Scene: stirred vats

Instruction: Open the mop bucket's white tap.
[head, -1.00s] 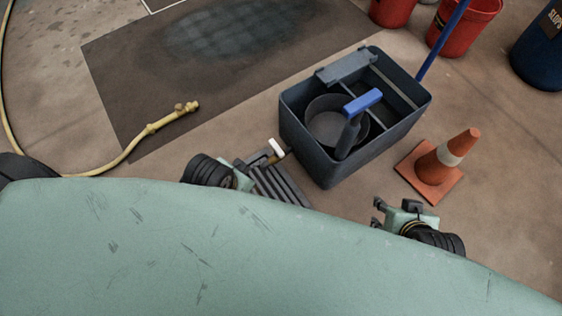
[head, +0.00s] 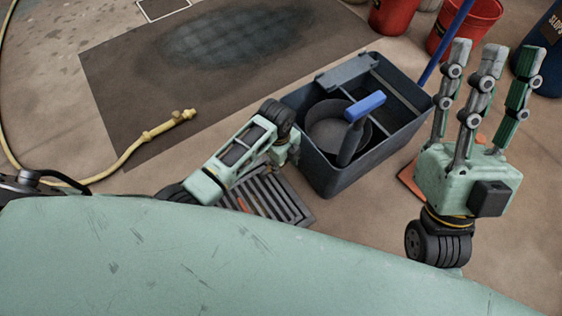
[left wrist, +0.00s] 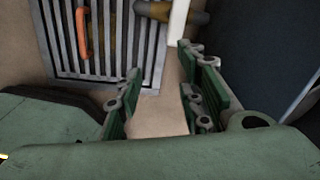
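The dark blue mop bucket (head: 345,177) stands on the floor, with a blue-handled wringer (head: 365,106). In the head view my left gripper (head: 287,150) is at its near left side, and my arm hides the tap. My right gripper (head: 492,60) is raised at the right, fingers spread, empty.
A floor grate (head: 280,198) lies left of the bucket, with an orange object (left wrist: 82,32) over it. The orange cone (head: 408,178) is mostly hidden behind my right gripper. A yellow hose (head: 140,143) lies left. Red buckets (head: 392,15) stand behind.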

